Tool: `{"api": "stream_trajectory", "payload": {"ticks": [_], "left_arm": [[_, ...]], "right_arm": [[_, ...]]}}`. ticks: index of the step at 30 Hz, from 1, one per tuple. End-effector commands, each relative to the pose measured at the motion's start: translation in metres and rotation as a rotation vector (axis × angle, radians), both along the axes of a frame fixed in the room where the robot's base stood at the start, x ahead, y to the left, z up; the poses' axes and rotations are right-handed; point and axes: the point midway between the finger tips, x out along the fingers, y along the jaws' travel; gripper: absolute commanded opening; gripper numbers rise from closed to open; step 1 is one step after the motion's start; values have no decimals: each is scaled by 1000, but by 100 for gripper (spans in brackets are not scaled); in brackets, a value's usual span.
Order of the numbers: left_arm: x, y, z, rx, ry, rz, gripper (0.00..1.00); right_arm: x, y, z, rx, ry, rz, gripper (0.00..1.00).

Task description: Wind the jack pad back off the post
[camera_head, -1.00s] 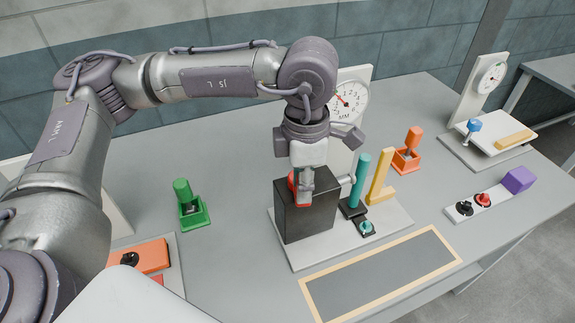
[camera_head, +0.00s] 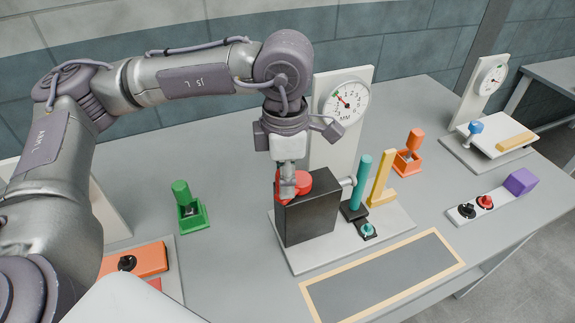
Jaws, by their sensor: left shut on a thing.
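A black box (camera_head: 312,215) stands on a pale base plate (camera_head: 297,262). A red wheel-like part (camera_head: 320,180) shows at its top left, partly hidden by the box and my fingers. My left gripper (camera_head: 287,190) comes down from above and is shut on the red part. A silver jack pad (camera_head: 347,182) sticks out of the box's right side towards the teal post (camera_head: 361,182). I cannot tell whether pad and post touch. A round gauge (camera_head: 346,102) marked MM stands behind, its red needle pointing to the upper left. My right gripper is not in view.
A yellow L-shaped piece (camera_head: 382,182) and a small teal knob (camera_head: 368,230) are right of the post. Green (camera_head: 192,213) and orange (camera_head: 408,160) holders flank the rig. A framed dark mat (camera_head: 383,277) lies in front.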

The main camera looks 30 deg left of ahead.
Motion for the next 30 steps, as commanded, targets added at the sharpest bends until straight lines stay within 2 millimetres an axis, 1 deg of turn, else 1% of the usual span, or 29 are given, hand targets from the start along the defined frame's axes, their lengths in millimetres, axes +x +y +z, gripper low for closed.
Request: {"api": "stream_trajectory", "payload": {"ticks": [1,7,16,24,30], "left_arm": [[9,4,3,-7,-23,12,0],[17,18,3,-8,-22,9,0],[17,18,2,-7,-15,3,0],[38,25,1,-8,-14,2,0],[41,26,0,-6,-9,-3,0]], "right_arm": [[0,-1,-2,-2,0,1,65],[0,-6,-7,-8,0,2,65],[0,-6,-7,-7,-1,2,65],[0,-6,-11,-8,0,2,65],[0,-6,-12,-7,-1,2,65]]}}
